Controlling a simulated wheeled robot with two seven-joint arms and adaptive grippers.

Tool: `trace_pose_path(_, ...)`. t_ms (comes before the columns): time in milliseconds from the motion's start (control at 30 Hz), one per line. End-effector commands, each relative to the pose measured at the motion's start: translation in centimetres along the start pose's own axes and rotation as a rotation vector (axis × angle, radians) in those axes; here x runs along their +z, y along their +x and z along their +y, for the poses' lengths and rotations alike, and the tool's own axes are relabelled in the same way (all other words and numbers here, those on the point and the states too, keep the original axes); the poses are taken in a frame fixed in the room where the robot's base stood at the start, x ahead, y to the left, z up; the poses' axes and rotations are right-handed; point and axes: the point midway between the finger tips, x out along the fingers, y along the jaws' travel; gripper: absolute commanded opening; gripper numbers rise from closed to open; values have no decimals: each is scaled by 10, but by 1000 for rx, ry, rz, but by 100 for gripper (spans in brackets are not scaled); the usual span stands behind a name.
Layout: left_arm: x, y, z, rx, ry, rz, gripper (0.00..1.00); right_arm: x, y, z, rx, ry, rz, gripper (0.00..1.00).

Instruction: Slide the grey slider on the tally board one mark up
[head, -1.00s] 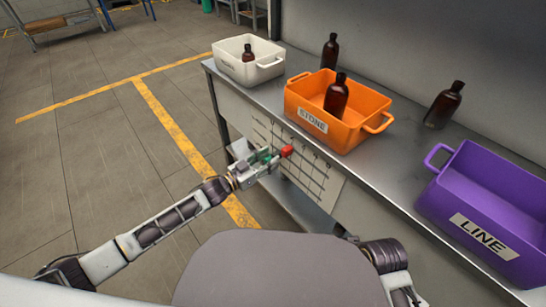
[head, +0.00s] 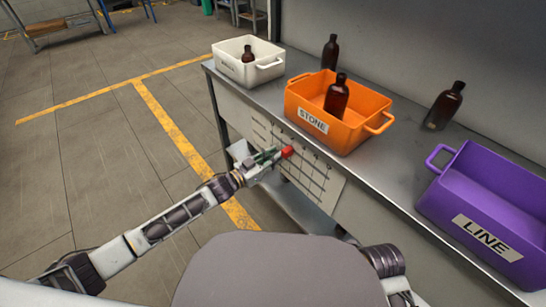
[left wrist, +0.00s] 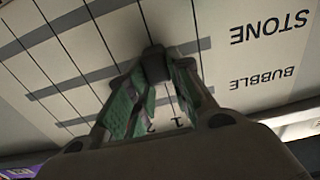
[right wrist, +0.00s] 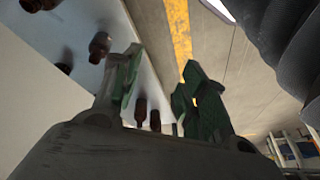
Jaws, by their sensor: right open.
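The tally board (head: 318,182) is a pale panel with a grid of dark lines on the bench front. My left gripper (head: 275,156) is at its upper left part. In the left wrist view, the grey slider (left wrist: 154,62) is a dark block on a grey strip, between the tips of my left gripper (left wrist: 156,72), which look shut on it. The slider is hidden in the head view.
On the bench (head: 385,165) stand a white bin (head: 248,70), an orange STONE bin (head: 318,122) and a purple LINE bin (head: 480,215). Amber bottles stand inside the white and orange bins, and others (head: 444,106) stand behind.

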Motion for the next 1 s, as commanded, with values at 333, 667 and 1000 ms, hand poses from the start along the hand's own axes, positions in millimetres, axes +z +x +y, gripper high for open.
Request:
trace_pose_path(333,0,0,1,0,0,0,0,0,-1,1,3,-3,-1,43)
trace_pose_path(667,0,0,28,3,-5,-1,0,4,-2,6,20,-9,-35,43)
trace_pose_path(1000,0,0,50,0,0,-1,0,7,3,10,34,-4,-77,43)
